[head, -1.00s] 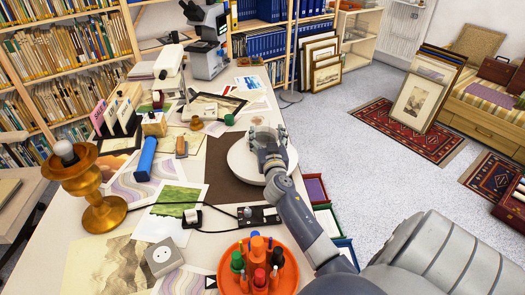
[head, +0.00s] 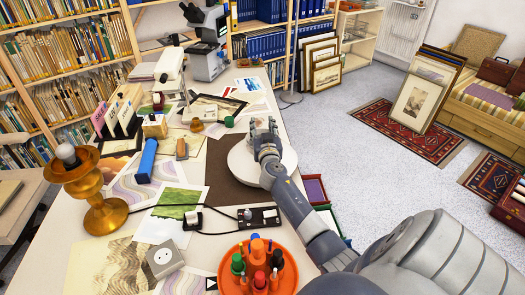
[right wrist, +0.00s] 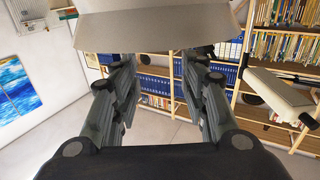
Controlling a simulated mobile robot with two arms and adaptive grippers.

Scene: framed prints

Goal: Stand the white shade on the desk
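The white shade (head: 284,165) shows as a broad, pale round shape over the dark brown mat on the desk. My right gripper (head: 263,122) is above it and hides part of it in the head view. In the right wrist view the two fingers of the right gripper (right wrist: 154,62) are apart, with floor and shelves showing between them. A pale surface (right wrist: 150,35), likely the shade, fills the top of that view and hides the fingertips. Contact with the shade cannot be told. My left gripper is not in view.
A brass lamp base (head: 98,205) with a bulb stands at the desk's left. An orange pen holder (head: 238,282), a socket strip (head: 258,218) and a green print (head: 178,205) lie nearer.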

